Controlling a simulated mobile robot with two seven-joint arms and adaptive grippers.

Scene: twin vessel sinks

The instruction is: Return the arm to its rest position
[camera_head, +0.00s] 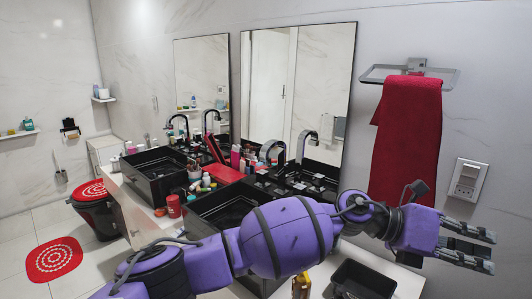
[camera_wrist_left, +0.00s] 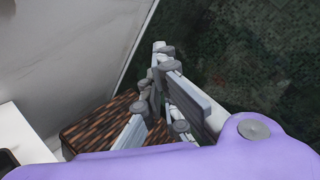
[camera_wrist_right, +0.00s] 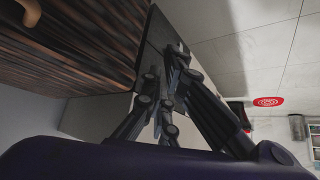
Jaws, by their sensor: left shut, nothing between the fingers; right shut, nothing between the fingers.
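My left arm (camera_head: 285,238) reaches across the front of the sink counter from the left. My left gripper (camera_head: 482,252) is at the far right, below the wall switch and right of the red towel, empty and shut. It also shows in the left wrist view (camera_wrist_left: 165,62), with nothing between its fingers. My right gripper (camera_wrist_right: 168,75) shows only in the right wrist view, shut and empty, near a dark wooden cabinet front. My right arm is not visible in the head view.
Two black vessel sinks (camera_head: 157,176) stand on the counter under mirrors (camera_head: 300,95), among bottles and jars. A red towel (camera_head: 405,140) hangs from a wall rack. A black bin (camera_head: 365,280) sits on the counter under my left arm. Open tiled floor (camera_head: 98,258) lies at left.

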